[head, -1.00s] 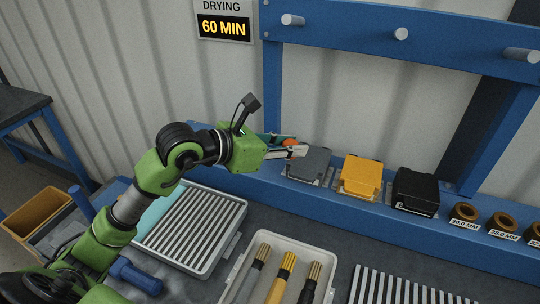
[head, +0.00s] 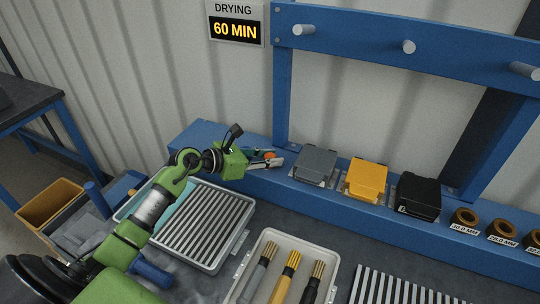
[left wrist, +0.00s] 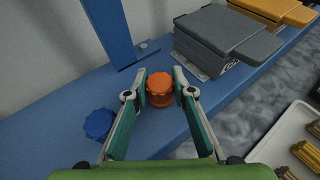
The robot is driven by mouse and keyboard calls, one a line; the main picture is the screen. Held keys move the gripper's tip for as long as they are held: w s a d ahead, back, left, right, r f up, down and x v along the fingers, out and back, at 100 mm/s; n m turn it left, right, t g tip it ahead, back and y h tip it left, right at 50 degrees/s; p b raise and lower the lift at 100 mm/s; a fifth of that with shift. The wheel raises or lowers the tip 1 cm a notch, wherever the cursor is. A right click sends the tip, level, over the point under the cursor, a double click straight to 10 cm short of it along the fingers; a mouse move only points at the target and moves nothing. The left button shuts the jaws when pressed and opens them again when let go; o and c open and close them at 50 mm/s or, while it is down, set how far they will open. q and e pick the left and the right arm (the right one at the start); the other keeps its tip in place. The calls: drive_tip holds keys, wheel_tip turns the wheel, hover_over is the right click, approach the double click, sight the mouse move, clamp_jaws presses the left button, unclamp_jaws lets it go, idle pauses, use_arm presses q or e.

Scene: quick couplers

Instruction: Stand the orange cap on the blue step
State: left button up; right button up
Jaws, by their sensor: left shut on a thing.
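The orange cap (left wrist: 160,88) is a ribbed round knob, upright between my left gripper's fingertips (left wrist: 161,92). The fingers are shut on its sides. It also shows as a small orange spot in the head view (head: 269,155), partly hidden by the fingers. The blue step (head: 196,134) is the long ledge along the wall. My left gripper (head: 268,159) is low over its left part, left of the grey block. I cannot tell whether the cap's underside touches the step. My right gripper is in neither view.
A blue cap (left wrist: 98,124) stands on the step left of the gripper. A blue post (left wrist: 112,30) rises just behind. Grey (head: 315,163), yellow (head: 366,178) and black (head: 417,194) blocks stand to the right. A ribbed tray (head: 205,224) lies in front.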

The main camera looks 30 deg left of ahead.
use_arm(q)
drive_tip(key=shift+f, duration=0.1)
drive_tip(key=shift+f, duration=0.15)
drive_tip(key=o, duration=0.9)
drive_tip(key=shift+c, duration=0.2)
drive_tip(key=shift+o, duration=0.2)
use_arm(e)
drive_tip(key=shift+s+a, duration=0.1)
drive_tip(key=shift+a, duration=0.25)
